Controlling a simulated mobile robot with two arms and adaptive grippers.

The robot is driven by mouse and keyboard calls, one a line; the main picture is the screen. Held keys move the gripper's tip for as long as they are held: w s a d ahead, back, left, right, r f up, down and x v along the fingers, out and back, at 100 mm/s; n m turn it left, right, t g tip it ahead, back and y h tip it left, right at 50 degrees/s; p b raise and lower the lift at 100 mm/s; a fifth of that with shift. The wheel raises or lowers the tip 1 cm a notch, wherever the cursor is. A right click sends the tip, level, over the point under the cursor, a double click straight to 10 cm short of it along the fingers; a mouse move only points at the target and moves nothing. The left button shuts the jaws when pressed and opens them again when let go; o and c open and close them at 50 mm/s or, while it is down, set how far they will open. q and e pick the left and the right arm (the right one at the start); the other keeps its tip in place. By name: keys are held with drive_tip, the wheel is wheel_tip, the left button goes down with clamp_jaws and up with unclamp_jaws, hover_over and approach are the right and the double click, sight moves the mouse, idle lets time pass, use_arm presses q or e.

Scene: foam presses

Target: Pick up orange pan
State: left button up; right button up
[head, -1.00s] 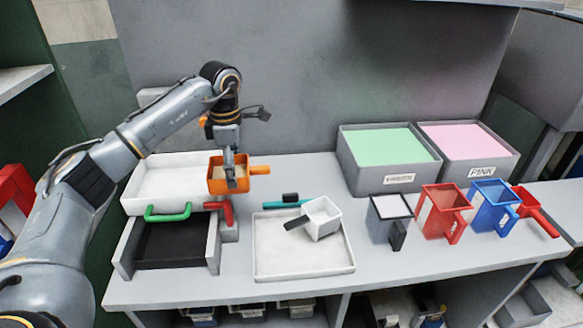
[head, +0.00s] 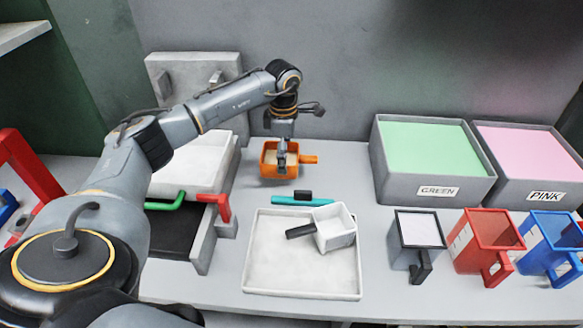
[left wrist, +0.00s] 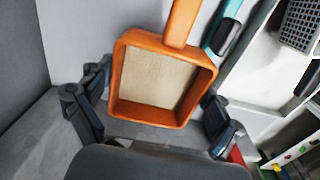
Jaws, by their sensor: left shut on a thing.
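The orange pan (head: 271,170) is a small square scoop with a pale beige bottom or filling and a straight handle, pointing right in the head view. My left gripper (head: 282,157) comes down from above and is shut on the pan. In the left wrist view the pan's rim (left wrist: 150,113) shows between my two dark fingers, its handle pointing up. The pan looks about level, at the back of the table, right of the white press. Whether its underside touches the table cannot be told. My right gripper is not in view.
The press (head: 203,173) with green and red handles stands left. A white tray (head: 265,270) holds a white pan (head: 340,236); a teal-handled tool (head: 300,200) lies behind. The green bin (head: 384,165), pink bin (head: 572,172) and several jugs are right. Table between pan and green bin is clear.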

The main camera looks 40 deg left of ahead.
use_arm(q)
wheel_tip(320, 180, down, 3)
drive_tip(key=shift+r, duration=0.2)
wheel_tip(320, 180, down, 3)
drive_tip(key=shift+f+p, duration=0.1)
drive_tip(key=shift+p, duration=0.5)
drive_tip(key=shift+f, duration=0.25)
drive_tip(key=o, duration=0.9)
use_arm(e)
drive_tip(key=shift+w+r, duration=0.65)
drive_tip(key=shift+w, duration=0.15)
